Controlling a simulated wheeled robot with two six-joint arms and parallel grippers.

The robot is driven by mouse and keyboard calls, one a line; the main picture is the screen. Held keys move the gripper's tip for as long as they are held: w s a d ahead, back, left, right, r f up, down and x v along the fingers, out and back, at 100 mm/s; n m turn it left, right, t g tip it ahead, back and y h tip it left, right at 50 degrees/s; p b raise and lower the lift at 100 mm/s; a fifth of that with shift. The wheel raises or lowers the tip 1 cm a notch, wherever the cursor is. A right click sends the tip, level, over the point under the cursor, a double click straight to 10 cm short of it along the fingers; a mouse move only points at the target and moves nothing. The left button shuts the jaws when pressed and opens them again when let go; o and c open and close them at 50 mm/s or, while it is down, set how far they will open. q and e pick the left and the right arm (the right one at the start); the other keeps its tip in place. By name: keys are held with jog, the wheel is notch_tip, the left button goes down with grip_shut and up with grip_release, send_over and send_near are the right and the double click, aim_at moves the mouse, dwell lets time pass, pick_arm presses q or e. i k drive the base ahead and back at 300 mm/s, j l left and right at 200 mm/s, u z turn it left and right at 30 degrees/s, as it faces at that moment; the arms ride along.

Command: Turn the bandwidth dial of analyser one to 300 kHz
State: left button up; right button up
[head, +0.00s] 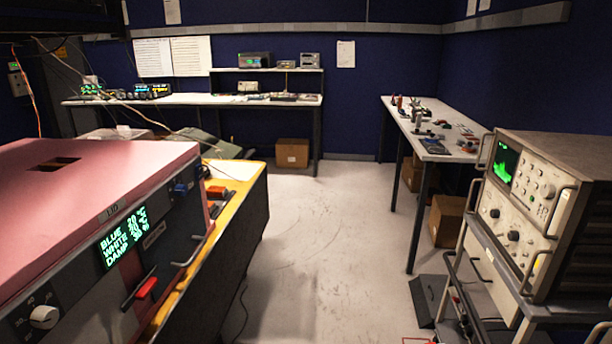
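An analyser (530,205) with a beige front stands on a cart at the right. Its small screen (503,163) shows a green spectrum trace. Several knobs and buttons sit on its front panel, with a larger pale knob (546,190) at the upper right and a dark knob (513,236) lower down. The dial labels are too small to read, so I cannot tell which is the bandwidth dial or its setting. No marking that names it analyser one is legible. Neither of my grippers is in view.
A pink-topped instrument (100,200) with a green text display fills the left front, by a yellow-topped bench (240,185). A bench (432,150) with small parts stands at the right back. Another bench (190,100) lines the back wall. The floor (320,240) between is mostly clear.

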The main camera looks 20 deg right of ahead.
aim_at(513, 236)
jog(key=z, duration=0.45)
jog(key=i+z, duration=0.1)
jog(key=z, duration=0.75)
jog(key=i+z, duration=0.1)
jog(key=z, duration=0.3)
